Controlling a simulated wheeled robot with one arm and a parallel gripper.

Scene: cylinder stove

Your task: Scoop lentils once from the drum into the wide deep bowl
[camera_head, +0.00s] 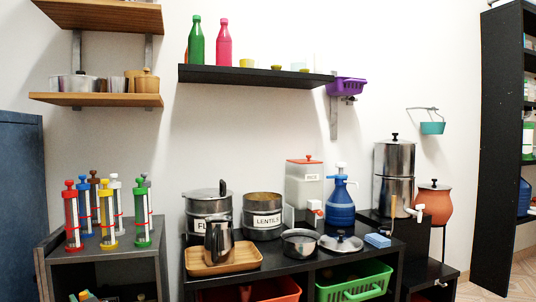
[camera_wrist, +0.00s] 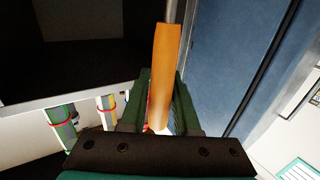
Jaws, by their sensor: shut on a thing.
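The lentils drum (camera_head: 263,222) is a metal cylinder labelled LENTILS on the black counter in the head view. Its top is open and brownish contents show near the rim. A round open metal vessel (camera_head: 300,243) stands in front of it to the right; it may be the wide deep bowl, but I cannot tell. My gripper (camera_wrist: 162,95) shows only in the wrist view, shut on an orange-brown wooden handle (camera_wrist: 164,70). A grey metal shaft (camera_wrist: 173,10) continues from the handle out of the top of the picture, so the tool's far end is hidden.
A second metal drum (camera_head: 200,205) stands left of the lentils drum, behind a metal pitcher (camera_head: 218,242) on a wooden tray (camera_head: 243,258). A rice container (camera_head: 303,190), blue pump jug (camera_head: 341,206), metal lid (camera_head: 341,244) and blue sponge (camera_head: 377,240) crowd the counter. A black shelf (camera_head: 250,76) hangs above.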

